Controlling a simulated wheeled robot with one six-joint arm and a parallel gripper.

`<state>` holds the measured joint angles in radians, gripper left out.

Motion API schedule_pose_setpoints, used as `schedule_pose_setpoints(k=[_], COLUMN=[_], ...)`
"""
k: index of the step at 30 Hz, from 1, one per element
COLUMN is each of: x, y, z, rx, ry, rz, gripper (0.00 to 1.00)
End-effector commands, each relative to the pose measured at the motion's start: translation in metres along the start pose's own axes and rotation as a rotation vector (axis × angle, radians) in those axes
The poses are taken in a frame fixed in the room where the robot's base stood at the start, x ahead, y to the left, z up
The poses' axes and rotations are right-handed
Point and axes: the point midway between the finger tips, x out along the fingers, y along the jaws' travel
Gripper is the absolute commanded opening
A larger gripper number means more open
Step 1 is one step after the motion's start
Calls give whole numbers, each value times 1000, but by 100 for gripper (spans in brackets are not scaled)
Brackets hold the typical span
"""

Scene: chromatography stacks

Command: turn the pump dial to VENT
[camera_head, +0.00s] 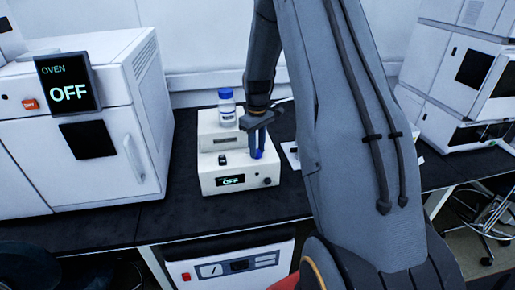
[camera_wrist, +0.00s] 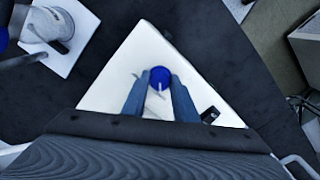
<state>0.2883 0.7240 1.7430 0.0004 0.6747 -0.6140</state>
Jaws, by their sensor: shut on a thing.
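The pump (camera_head: 208,165) is a low white box on the dark bench, and its small display (camera_head: 231,180) reads OFF in green. Its blue round dial (camera_wrist: 160,75) sits on the white top, with a pale line on it in the wrist view. My gripper (camera_head: 257,148) comes down from above and is shut on the dial, with one finger on each side of it in the wrist view (camera_wrist: 160,88). In the head view the fingers hide most of the dial. No label for VENT is readable.
A white oven (camera_head: 75,130) reading OFF stands at left. White stacked instruments (camera_head: 465,75) stand at right. Dark bench top (camera_head: 180,212) is clear in front of the pump.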

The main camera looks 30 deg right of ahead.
Motion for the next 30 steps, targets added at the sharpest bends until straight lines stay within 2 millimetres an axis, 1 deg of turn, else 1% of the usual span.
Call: schedule_pose_setpoints(k=[5,6,9,17,20,23,30], x=[0,0,0,0,-4,-14,-52], y=[0,0,0,0,0,1,1], z=[0,0,0,0,-1,-1,-1], rx=[-2,-2,-1,0,0,0,0], ry=[-1,-1,-1,0,1,3,4], rz=[0,0,0,0,1,2,3], gripper=[4,29,45,45,45,45,45])
